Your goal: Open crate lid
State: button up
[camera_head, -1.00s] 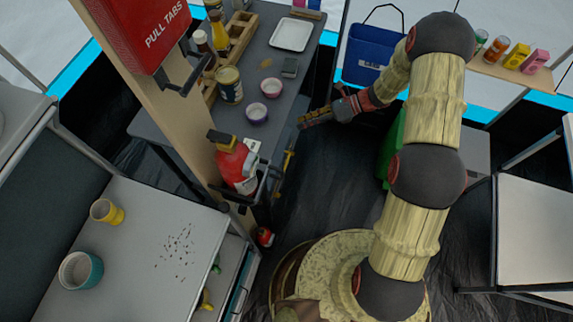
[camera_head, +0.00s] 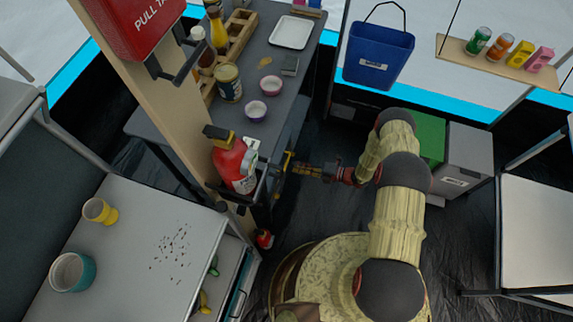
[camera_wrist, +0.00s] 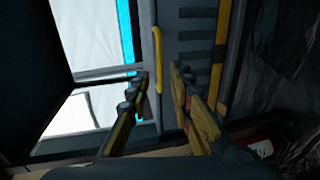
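A dark grey crate-like box with yellow parts (camera_wrist: 195,40) shows ahead in the wrist view. An upright yellow bar (camera_wrist: 158,58) runs along its left side and a yellow strip along its right. Which part is the lid I cannot tell. In the head view the box is mostly hidden beside the dark table, and a yellow piece (camera_head: 287,160) shows there. My gripper (camera_head: 297,168) is low beside the table, pointing left at this piece. In the wrist view my gripper (camera_wrist: 160,76) has its fingers apart with nothing between them; the yellow bar lies beyond the gap.
The dark table (camera_head: 275,65) above carries bowls, jars and a tray. A fire extinguisher (camera_head: 234,162) hangs on the wooden post. Dark floor lies open around my base.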

jog(key=b+x, duration=0.1)
jog(key=x, duration=0.5)
jog(key=shift+b, duration=0.35)
jog(key=shift+c, duration=1.1)
grip_shut()
